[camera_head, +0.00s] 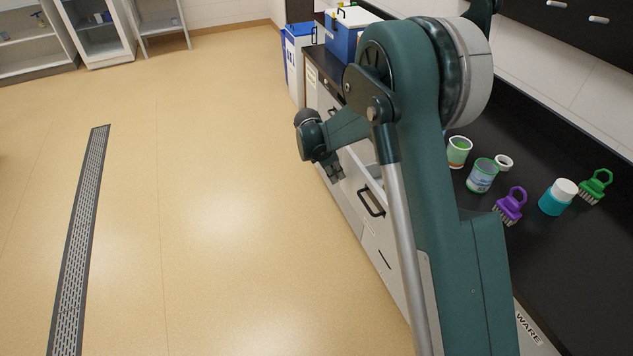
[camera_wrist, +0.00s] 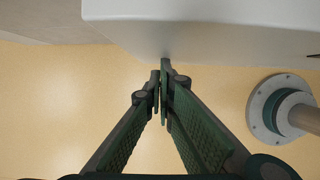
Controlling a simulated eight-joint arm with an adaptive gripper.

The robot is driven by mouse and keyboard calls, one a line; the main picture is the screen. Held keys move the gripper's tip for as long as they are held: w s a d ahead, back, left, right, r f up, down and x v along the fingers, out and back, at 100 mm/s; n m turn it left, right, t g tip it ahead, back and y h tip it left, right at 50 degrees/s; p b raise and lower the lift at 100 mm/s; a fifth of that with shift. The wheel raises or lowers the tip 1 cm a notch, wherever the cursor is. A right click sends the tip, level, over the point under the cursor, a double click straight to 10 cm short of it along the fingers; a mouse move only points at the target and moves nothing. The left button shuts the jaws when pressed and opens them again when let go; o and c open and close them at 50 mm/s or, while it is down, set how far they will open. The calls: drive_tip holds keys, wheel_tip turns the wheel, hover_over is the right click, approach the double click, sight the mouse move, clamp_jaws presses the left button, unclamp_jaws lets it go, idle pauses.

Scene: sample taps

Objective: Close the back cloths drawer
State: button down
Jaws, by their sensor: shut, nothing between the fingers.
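A light grey drawer with a black handle (camera_head: 371,202) stands out from the cabinet row under the black counter, and a strip of its inside shows beside my arm. My arm hides much of it, and no cloths label or cloths can be read or seen. My gripper (camera_head: 335,173) is at the far, left side of this drawer, pointing down in front of the cabinets. In the wrist view my gripper (camera_wrist: 162,82) is shut and empty, with its tips close to the lower edge of a pale panel (camera_wrist: 210,25). I cannot tell whether they touch it.
A blue cooler (camera_head: 345,38) stands at the far end. The floor left of the cabinets is clear.

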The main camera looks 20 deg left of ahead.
sight(374, 164)
drive_tip(key=w+d, duration=1.1)
drive_tip(key=shift+w+d, duration=0.3)
drive_tip(key=shift+w, duration=0.05)
drive_tip(key=shift+w+d, duration=0.2)
drive_tip(key=shift+d, duration=0.1)
drive_tip(key=shift+w+d+r, duration=0.1)
drive_tip(key=shift+s+a, duration=0.3)
drive_tip(key=shift+a, duration=0.05)
drive_tip(key=shift+s+a, duration=1.2)
drive_tip(key=shift+a, duration=0.05)
drive_tip(key=p+v, duration=0.2)
drive_tip(key=v, duration=0.8)
drive_tip(key=shift+a, duration=0.2)
drive_tip(key=shift+s+d, duration=0.1)
drive_tip(key=shift+s, duration=0.1)
